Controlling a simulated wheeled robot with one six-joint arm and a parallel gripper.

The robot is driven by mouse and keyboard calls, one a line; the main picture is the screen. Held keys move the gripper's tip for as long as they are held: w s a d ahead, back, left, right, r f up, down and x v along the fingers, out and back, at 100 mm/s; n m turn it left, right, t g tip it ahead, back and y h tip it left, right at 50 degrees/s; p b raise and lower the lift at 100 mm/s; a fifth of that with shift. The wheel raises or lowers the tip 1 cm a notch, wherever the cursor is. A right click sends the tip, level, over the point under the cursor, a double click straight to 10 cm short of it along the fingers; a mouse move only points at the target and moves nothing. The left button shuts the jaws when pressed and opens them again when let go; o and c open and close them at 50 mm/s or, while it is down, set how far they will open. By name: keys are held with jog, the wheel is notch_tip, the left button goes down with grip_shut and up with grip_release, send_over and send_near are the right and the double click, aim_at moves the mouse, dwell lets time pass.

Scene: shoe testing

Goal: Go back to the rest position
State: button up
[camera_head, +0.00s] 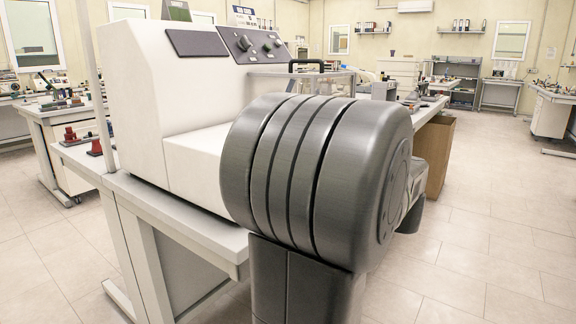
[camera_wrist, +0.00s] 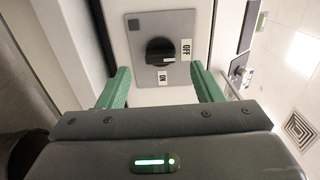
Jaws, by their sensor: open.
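In the wrist view my gripper (camera_wrist: 160,78) is open, with its two green fingers spread apart and nothing between them. Ahead of the fingertips is a black rotary knob (camera_wrist: 158,50) on a grey plate (camera_wrist: 182,22) with OFF and ON labels. The fingers appear clear of the knob. Its exact setting is hard to read. In the head view my grey arm fills the middle and hides my gripper.
A large white machine (camera_head: 135,85) with a grey control panel (camera_head: 252,44) stands on a workbench (camera_head: 205,232), close to my arm. A cardboard box (camera_head: 437,150) stands behind my arm. Tiled floor (camera_head: 490,250) lies open at right. Other benches stand farther back.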

jog(key=shift+x, duration=2.7)
jog(key=p+v, duration=0.1)
jog(key=v, duration=1.3)
jog(key=b+x, duration=0.1)
jog(key=x, duration=1.3)
jog(key=shift+a+b, duration=0.2)
jog(key=shift+b, duration=0.1)
jog(key=shift+d+r+m+p, duration=0.15)
jog(key=shift+r+m+p, duration=0.15)
jog(key=shift+p, duration=0.55)
jog(key=m+p, duration=1.6)
jog(key=p, duration=0.5)
jog(key=shift+w+d+m, duration=0.1)
jog(key=shift+d+m, duration=0.05)
jog(key=shift+m, duration=0.15)
